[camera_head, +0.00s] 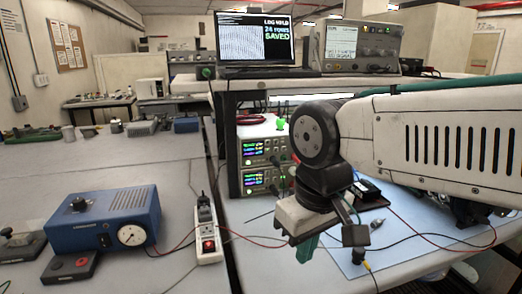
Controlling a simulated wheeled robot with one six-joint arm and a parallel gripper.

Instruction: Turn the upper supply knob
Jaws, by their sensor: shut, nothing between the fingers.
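Two power supplies with lit coloured displays are stacked under the raised shelf, the upper supply (261,151) on the lower supply (262,181). A small dark knob (275,160) seems to show near the right of the upper front, too small to read its turn. My arm covers the right side of the stack. My gripper (304,250) hangs in front of the supplies, lower and to their right, with its green fingers pointing down. It is shut and empty, apart from the knob.
A blue box with a gauge (105,220) stands on the left bench. A white power strip (207,235) with a red switch is near the bench edge. Cables cross the blue mat (400,235). A monitor (254,40) and an instrument (360,45) stand on the shelf.

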